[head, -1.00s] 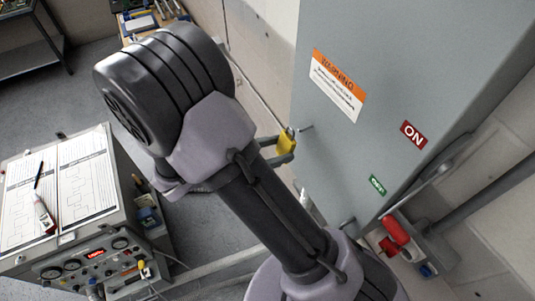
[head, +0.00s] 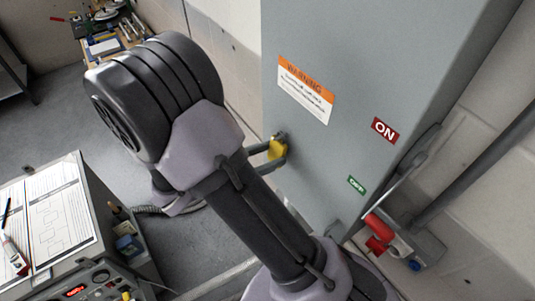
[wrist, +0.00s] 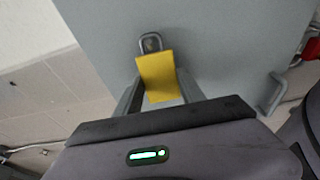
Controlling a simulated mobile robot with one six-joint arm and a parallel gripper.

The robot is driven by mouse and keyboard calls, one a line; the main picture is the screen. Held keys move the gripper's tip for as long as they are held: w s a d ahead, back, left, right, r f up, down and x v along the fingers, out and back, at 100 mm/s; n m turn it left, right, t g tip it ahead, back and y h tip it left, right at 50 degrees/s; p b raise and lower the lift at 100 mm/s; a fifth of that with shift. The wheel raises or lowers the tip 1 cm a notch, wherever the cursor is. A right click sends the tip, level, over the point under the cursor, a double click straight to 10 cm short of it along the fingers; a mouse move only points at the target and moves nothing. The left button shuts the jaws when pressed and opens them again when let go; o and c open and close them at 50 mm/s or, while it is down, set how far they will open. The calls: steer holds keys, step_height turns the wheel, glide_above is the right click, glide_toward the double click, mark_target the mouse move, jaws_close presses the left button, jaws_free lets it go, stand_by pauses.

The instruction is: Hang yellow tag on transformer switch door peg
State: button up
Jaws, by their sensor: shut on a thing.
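The yellow tag (head: 277,149) is held between the fingers of my gripper (head: 280,153), right at the grey transformer door (head: 345,60). In the wrist view the tag (wrist: 156,80) sits between the fingertips of my gripper (wrist: 159,74), with its grey metal loop (wrist: 150,43) at the top, against the door face. The door peg cannot be made out; it is hidden behind the tag and fingers or overlaps the loop. I cannot tell whether the loop is around the peg.
The door bears a warning label (head: 305,90), a red ON sign (head: 384,130) and a green sign (head: 356,185). A red-handled lever (head: 378,227) is at the cabinet's right side. A control console (head: 50,225) stands at left, a tool bench (head: 110,35) behind.

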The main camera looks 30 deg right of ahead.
steer(key=o, duration=1.4)
steer(key=w+v, duration=0.1)
steer(key=v, duration=1.7)
steer(key=s+d+f+m+g+y+b, duration=0.25)
steer(key=s+f+m+y+b, duration=0.2)
steer(key=f+b, duration=0.35)
steer(key=s+d+f+m+g+y+b, duration=0.1)
steer(key=s+d+f+m+y+b, duration=0.35)
steer(key=f+b, duration=0.4)
steer(key=s+a+f+m+t+y+b, duration=0.1)
steer(key=f+m+t+y+b, duration=0.2)
steer(key=b, duration=0.3)
steer(key=a+f+m+t+y+b, duration=0.2)
steer(key=f+m+b, duration=0.1)
steer(key=m+b, duration=0.3)
steer(key=s+a+f+m+t+y+b, duration=0.1)
steer(key=a+f+m+t+y+b, duration=0.1)
steer(key=b, duration=0.6)
steer(key=shift+s+f+m+t+y, duration=0.15)
steer(key=shift+f+m+t+y, duration=0.35)
steer(key=shift+m, duration=0.2)
steer(key=shift+s+f+m+t+y, duration=0.15)
steer(key=shift+f+m+t+y, duration=0.2)
steer(key=shift+f+m, duration=0.3)
